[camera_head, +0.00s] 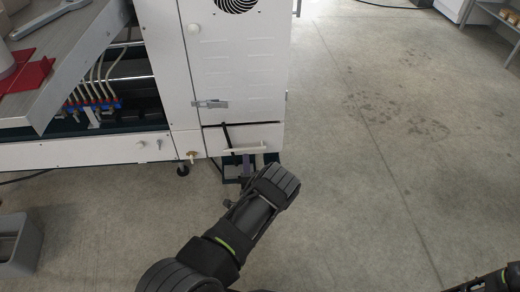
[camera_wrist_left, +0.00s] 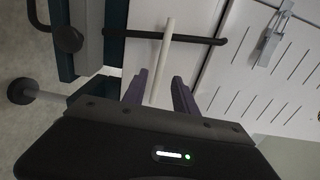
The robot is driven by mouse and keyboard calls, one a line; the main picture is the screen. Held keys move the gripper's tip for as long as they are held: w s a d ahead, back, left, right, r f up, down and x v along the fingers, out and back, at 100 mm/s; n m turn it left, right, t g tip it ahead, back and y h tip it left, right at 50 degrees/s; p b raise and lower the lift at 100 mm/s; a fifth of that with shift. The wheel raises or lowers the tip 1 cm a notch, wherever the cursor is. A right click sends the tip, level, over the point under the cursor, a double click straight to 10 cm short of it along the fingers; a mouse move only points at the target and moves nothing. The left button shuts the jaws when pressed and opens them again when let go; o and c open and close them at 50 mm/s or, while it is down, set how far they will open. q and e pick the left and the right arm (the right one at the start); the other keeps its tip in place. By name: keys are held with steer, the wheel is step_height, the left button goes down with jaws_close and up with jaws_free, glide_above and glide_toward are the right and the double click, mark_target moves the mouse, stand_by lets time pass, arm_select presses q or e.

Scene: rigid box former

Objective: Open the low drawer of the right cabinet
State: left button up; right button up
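The right cabinet (camera_head: 240,65) is white and stands at the upper middle of the head view. Its low drawer (camera_head: 214,141) is the white panel under the door and looks closed. The drawer's pale bar handle (camera_head: 258,149) also shows in the left wrist view (camera_wrist_left: 163,58). My left gripper (camera_head: 247,160) is at the handle, partly hidden by my own wrist. In the left wrist view its two purple fingers (camera_wrist_left: 159,88) are apart, with the bar between them and gaps visible on both sides.
A metal latch (camera_head: 210,104) is on the door above the drawer. A thin black rod (camera_wrist_left: 190,39) crosses near the handle. A workbench (camera_head: 75,55) stands left, with a grey bin (camera_head: 20,245) below. The floor (camera_head: 390,140) to the right is clear.

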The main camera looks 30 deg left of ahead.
mark_target(245, 149)
arm_select(q)
steer(key=b+x, duration=0.3)
steer(key=x, duration=0.4)
steer(key=shift+w+a, duration=0.3)
jaws_close()
stand_by(0.4)
stand_by(1.1)
